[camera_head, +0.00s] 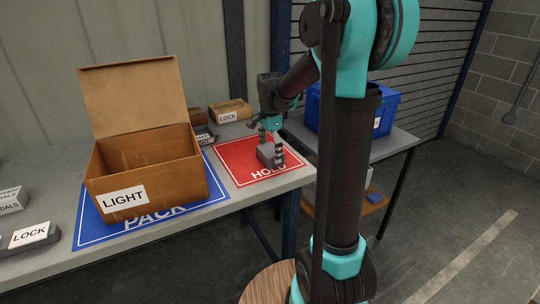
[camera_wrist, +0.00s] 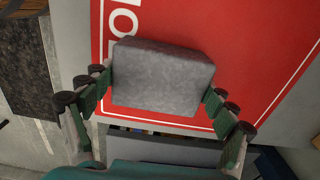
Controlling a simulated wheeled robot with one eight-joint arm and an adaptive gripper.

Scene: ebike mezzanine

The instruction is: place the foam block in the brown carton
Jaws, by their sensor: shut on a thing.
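The grey foam block (camera_wrist: 162,78) is between the two fingers of my gripper (camera_wrist: 160,95) in the wrist view, with a finger against each side. In the head view my gripper (camera_head: 270,147) points down over the red HOLD mat, and the foam block (camera_head: 266,154) shows partly behind the fingers. I cannot tell whether the block touches the mat or is slightly above it. The brown carton (camera_head: 165,192), labelled LIGHT, stands open with its back flap up on the blue PACK mat, left of my gripper. Its inside looks empty where visible.
The red HOLD mat (camera_head: 234,158) and blue PACK mat (camera_head: 92,228) lie side by side on the grey table. A small LOCK carton (camera_head: 229,111) stands behind. A LOCK box (camera_head: 30,237) lies at left. A blue crate (camera_head: 385,112) stands on another table at right.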

